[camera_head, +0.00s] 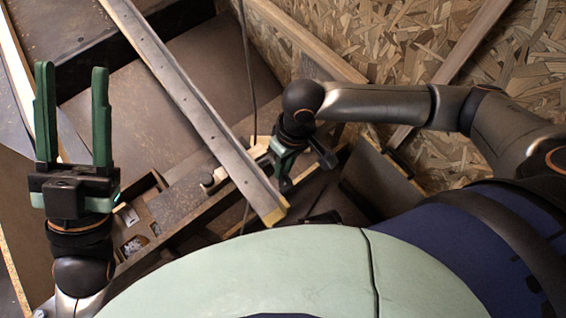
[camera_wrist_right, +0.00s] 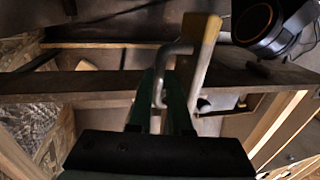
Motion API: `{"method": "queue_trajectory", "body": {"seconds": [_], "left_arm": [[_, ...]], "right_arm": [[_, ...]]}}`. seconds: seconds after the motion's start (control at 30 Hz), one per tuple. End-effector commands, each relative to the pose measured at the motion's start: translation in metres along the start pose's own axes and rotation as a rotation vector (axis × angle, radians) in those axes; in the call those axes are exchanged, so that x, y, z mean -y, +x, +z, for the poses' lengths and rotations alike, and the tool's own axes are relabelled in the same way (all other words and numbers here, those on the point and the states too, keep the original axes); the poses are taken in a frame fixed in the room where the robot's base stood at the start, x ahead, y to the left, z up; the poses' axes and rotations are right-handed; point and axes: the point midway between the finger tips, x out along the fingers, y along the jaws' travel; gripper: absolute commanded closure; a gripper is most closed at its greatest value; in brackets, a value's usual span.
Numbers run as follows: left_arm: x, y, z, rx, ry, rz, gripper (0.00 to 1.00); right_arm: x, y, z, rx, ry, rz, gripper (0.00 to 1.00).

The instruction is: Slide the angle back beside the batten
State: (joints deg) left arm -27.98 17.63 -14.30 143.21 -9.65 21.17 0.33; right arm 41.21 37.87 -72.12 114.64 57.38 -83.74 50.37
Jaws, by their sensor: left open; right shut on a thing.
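The angle (camera_head: 185,100) is a long grey metal strip with small holes and a yellow near end. It slants from the top left of the head view down to the middle, above the dark floor. Its yellow end (camera_wrist_right: 208,38) also shows in the right wrist view. My right gripper (camera_head: 281,178) is shut on the angle close to that end; its fingertips are partly hidden. A wooden batten (camera_head: 305,40) leans along the chipboard wall, right of the angle and apart from it; I cannot tell if it is the task's batten. My left gripper (camera_head: 73,72) is open and empty at the left.
The chipboard wall (camera_head: 400,35) fills the upper right, with another timber (camera_head: 470,50) across it. A thin dark cable (camera_head: 247,70) hangs behind the angle. Framed compartments (camera_head: 150,210) lie below the angle. A pale timber edge (camera_head: 15,70) stands at far left.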

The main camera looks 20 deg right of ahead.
Motion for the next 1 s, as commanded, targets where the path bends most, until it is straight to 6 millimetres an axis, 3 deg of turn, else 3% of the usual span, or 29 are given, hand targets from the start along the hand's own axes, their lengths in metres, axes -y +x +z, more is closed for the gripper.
{"method": "queue_trajectory", "body": {"seconds": [0.03,0.27,0.6,1.0], "left_arm": [[0.004,0.004,0.011,0.069,-0.011,-0.012,0.50],[0.012,0.004,0.050,0.311,-0.052,-0.040,0.50],[0.013,-0.021,0.099,0.653,-0.117,-0.070,0.50],[0.010,-0.038,0.115,0.759,-0.139,-0.077,0.50]], "right_arm": [[-0.005,-0.009,-0.004,-0.005,0.007,0.004,1.00],[-0.025,-0.017,-0.012,-0.012,0.001,-0.004,1.00],[-0.062,-0.022,-0.010,-0.015,-0.019,0.007,1.00],[-0.075,-0.017,-0.005,-0.011,-0.032,0.011,1.00]]}}
